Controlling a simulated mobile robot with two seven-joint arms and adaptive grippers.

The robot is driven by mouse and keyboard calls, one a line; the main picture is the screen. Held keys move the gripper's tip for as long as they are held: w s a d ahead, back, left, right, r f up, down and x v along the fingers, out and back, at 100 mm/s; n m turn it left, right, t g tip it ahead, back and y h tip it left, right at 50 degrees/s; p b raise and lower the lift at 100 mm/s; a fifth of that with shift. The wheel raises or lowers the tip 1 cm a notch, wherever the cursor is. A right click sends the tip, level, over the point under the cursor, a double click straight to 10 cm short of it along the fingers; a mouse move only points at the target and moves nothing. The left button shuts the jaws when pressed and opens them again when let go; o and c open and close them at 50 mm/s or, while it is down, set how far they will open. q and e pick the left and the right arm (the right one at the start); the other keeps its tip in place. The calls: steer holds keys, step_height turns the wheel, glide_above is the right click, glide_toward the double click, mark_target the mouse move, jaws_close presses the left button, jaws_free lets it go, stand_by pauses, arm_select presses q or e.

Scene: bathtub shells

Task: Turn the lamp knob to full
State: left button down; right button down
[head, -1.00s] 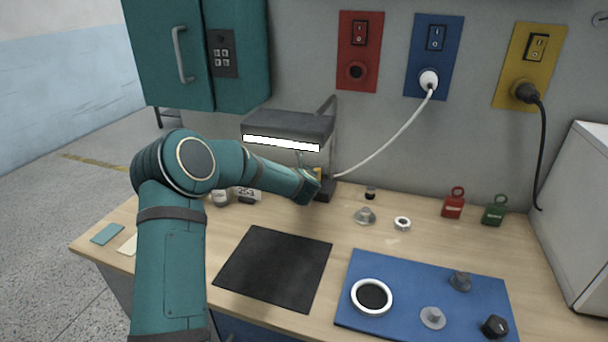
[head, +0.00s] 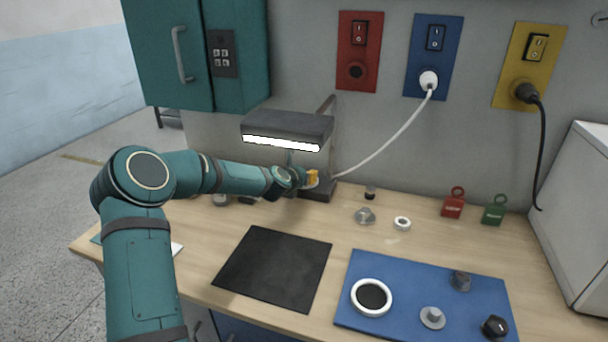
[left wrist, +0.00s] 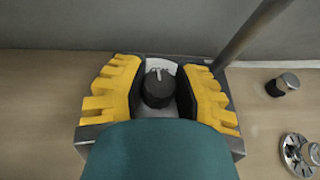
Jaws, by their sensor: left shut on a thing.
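The desk lamp (head: 287,127) stands at the back of the bench, its strip glowing white. Its grey base (head: 322,189) is partly behind my left gripper (head: 311,178). In the left wrist view the black round lamp knob (left wrist: 157,90) sits on a pale plate on the base. Its white pointer line points roughly to the top of the picture, near small print that I cannot read. The yellow fingers of my left gripper (left wrist: 160,92) are shut on the knob, one on each side. My right gripper is not in view.
A black mat (head: 274,268) and a blue mat (head: 420,260) with several knobs and a white ring lie in front. Small metal parts (head: 365,215) lie right of the lamp. A white cable (head: 390,140) runs from the lamp to the blue wall socket.

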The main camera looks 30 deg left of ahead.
arm_select(q)
steer(key=m+h, duration=0.3)
steer(key=shift+a+h, duration=0.1)
steer(key=shift+h, duration=0.3)
steer(key=shift+m+g+h+p, duration=0.4)
steer(key=shift+m+h+p, duration=0.3)
steer(key=shift+m+h, duration=0.6)
steer(key=c, duration=0.6)
jaws_free()
steer(key=shift+c, duration=0.2)
step_height(320, 180, up, 10)
